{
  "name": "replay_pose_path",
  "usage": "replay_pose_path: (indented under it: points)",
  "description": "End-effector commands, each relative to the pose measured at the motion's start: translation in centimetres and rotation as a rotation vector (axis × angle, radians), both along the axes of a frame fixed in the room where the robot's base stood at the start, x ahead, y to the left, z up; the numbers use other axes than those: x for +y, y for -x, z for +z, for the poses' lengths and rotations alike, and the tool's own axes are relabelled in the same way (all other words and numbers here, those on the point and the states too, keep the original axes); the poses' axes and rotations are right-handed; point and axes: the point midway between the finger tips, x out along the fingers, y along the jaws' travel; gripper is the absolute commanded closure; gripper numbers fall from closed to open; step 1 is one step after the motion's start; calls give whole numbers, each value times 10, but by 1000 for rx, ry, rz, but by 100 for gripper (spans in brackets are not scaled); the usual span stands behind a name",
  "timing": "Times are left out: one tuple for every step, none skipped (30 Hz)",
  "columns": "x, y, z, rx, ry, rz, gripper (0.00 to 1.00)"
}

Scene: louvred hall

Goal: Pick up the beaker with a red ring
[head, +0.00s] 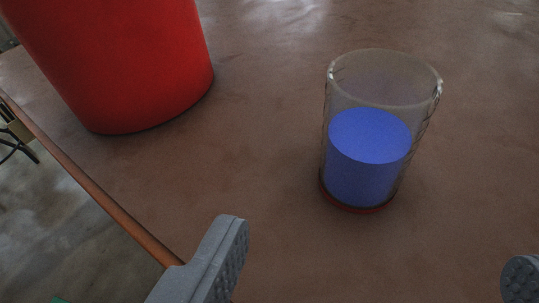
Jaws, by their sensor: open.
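A clear beaker (365,155) with blue contents stands upright on a brown tabletop (270,160), right of centre in the head view. A red ring (357,208) runs around its base. My gripper (375,270) is open, with one grey finger at the lower left and the tip of the other at the lower right edge. The beaker stands beyond the fingers, between them in the picture and apart from both. Nothing shows between the fingers except bare table.
A large red container (125,60) stands on the table at the upper left, apart from the beaker. The table's wooden edge (100,195) runs down the left side, with grey floor (50,220) below it. The table around the beaker is clear.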

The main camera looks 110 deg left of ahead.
Motion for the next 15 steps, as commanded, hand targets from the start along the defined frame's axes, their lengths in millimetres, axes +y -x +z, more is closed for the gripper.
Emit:
replay_pose_path:
  points:
    - [1, 0, 0, -1, 0, -1, 19]
    - [3, 0, -1, -2, 0, 0, 19]
    - [6, 0, -2, -2, 1, 0, 19]
    - [9, 0, -4, -3, 1, 0, 19]
    - [13, 0, -6, -3, 1, 0, 19]
    - [19, 0, -9, -4, 1, 1, 19]
    - [24, 0, -11, -4, 1, 2, 19]
    - [30, 0, -13, -4, 1, 3, 19]
    - [37, 0, -16, -4, 0, 3, 19]
    - [42, 0, -18, -5, -1, 3, 19]
    - [47, 0, -20, -5, -1, 3, 19]
    - [53, 0, -23, -5, 0, 1, 19]
    - [58, -1, -25, -5, 1, 0, 19]
    - [62, -1, -27, -5, 1, 0, 19]
    - [66, -1, -29, -6, 1, -1, 19]
